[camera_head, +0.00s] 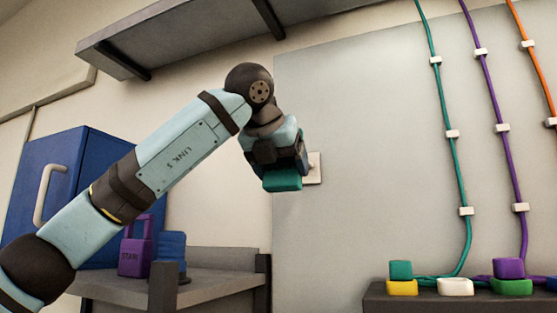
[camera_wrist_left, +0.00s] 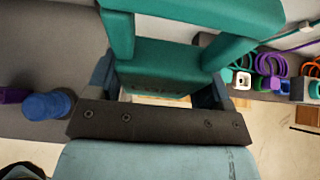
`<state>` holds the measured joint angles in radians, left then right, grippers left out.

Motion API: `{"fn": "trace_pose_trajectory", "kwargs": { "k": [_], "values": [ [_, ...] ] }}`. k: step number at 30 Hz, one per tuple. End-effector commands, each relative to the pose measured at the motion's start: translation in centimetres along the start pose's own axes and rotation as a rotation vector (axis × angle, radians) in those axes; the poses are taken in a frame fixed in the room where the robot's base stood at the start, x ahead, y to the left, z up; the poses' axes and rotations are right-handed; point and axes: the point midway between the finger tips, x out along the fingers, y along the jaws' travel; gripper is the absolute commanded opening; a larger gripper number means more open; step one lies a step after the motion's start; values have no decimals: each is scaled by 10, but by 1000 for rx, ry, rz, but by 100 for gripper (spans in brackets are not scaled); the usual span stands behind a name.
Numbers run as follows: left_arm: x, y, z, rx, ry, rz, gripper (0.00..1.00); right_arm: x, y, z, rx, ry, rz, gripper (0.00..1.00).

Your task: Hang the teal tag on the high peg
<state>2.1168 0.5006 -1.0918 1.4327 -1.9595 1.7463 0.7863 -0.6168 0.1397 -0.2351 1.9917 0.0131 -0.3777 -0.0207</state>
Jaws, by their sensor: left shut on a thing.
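The teal tag (camera_head: 282,183) is held in my left gripper (camera_head: 284,163), in front of the upright grey panel. In the left wrist view the tag (camera_wrist_left: 160,62) fills the upper middle, with its square loop rising toward the top edge. A small pale plate with a peg (camera_head: 315,167) is on the panel just right of the gripper. The gripper hides part of it, so I cannot tell whether the tag touches the peg. My right gripper is not in view.
A grey shelf (camera_head: 215,287) at lower left bears a purple tag (camera_head: 134,258) and a blue object (camera_head: 172,250). A blue cabinet (camera_head: 75,165) stands behind. An overhead shelf (camera_head: 190,38) is above. Coloured cords (camera_head: 440,95) run down the panel to a dark ledge (camera_head: 430,302) with several blocks.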

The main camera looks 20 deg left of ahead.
Motion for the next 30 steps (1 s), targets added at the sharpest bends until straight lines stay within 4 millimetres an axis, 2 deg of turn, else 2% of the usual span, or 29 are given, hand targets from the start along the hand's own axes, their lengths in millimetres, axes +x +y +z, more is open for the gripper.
{"fn": "trace_pose_trajectory", "kwargs": {
  "k": [30],
  "values": [
    [52,0,32,-1,0,-1,47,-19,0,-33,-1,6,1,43]
  ]
}}
